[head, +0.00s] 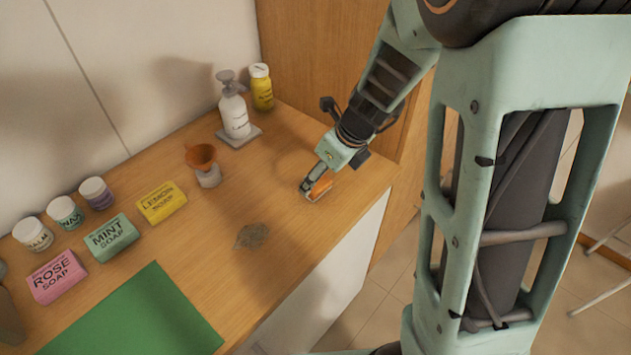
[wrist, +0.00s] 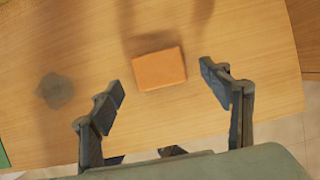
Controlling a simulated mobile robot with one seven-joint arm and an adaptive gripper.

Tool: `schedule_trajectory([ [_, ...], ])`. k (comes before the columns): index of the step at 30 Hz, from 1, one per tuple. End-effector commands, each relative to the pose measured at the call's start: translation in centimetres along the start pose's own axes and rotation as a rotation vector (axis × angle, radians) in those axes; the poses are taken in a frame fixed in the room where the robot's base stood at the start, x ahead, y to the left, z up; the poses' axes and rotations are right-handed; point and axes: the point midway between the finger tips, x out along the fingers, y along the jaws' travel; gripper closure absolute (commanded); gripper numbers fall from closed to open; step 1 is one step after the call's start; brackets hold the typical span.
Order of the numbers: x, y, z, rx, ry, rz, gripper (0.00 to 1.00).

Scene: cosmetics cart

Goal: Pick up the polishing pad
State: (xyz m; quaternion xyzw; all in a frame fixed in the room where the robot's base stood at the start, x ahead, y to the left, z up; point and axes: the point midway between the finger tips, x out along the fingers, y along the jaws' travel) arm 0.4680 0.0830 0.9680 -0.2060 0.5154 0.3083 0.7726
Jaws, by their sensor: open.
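An orange rectangular block (wrist: 159,69), which looks like the polishing pad, lies flat on the wooden counter. In the head view the orange block (head: 321,184) shows only partly, behind my gripper (head: 313,187). In the wrist view my gripper (wrist: 164,85) is open. Its fingertips are to the left and right of the block's near side, with gaps on both sides. I see no contact with the block. The exact height of the fingertips above the counter is hard to tell.
The counter's edge is close.

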Motion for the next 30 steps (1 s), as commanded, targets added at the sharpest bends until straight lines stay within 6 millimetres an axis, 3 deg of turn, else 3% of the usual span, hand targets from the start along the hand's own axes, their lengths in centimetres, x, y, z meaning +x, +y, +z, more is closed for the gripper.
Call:
schedule_trajectory([
  [1,1.2,0.1,-0.2,0.000,0.003,0.003,0.29],
  [6,3.1,0.1,-0.2,-0.001,0.002,0.002,0.29],
  [14,3.3,0.1,0.0,-0.001,0.001,0.001,0.29],
  [27,3.3,0.1,0.0,-0.001,0.001,0.001,0.74],
  [30,3.3,0.1,0.0,-0.001,0.000,0.001,0.75],
])
